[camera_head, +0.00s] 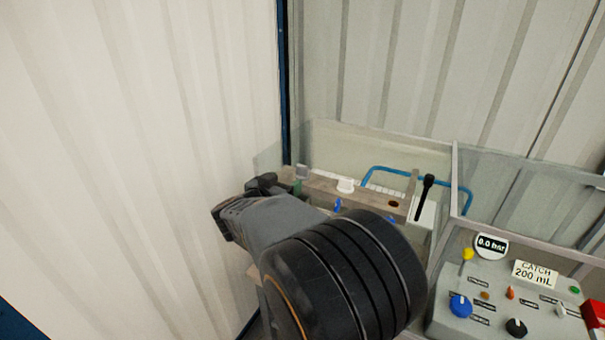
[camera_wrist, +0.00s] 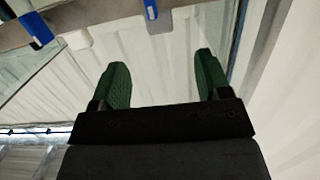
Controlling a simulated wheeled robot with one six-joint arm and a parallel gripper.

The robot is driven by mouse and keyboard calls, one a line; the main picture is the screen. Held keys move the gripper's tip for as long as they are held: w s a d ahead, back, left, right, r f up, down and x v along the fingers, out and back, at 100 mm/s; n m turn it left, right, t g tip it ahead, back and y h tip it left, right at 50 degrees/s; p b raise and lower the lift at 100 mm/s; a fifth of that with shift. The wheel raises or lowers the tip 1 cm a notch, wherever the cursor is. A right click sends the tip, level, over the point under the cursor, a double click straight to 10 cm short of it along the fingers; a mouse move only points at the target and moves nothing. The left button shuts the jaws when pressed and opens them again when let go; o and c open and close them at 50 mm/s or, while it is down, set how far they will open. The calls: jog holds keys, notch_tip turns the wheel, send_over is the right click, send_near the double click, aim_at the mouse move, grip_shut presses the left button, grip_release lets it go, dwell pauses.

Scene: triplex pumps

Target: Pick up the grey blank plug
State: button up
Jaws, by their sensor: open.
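A small grey cap-like piece (camera_head: 302,171), which looks like the grey blank plug, stands at the left end of the beige bench block in the head view. My gripper (camera_head: 282,185) is at that end of the block, close to the grey piece in the picture; I cannot tell whether they touch. In the wrist view my gripper (camera_wrist: 162,68) has its two green fingers apart, with only pale wall seen between them. I cannot make out the grey piece in the wrist view.
A white cap (camera_head: 345,185) stands on the beige block (camera_head: 375,197). The wrist view shows blue parts (camera_wrist: 150,14) and a white piece (camera_wrist: 77,38) along a beam. Clear panels, a black-handled lever (camera_head: 424,192) and a control panel (camera_head: 470,322) lie to the right. A corrugated wall is at left.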

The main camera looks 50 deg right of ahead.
aim_at(301, 169)
jog(key=x, duration=0.7)
jog(key=shift+r+p+x, duration=0.2)
jog(key=shift+p+x, duration=0.8)
jog(key=shift+x, duration=1.7)
jog(key=c, duration=1)
jog(key=shift+r, duration=0.15)
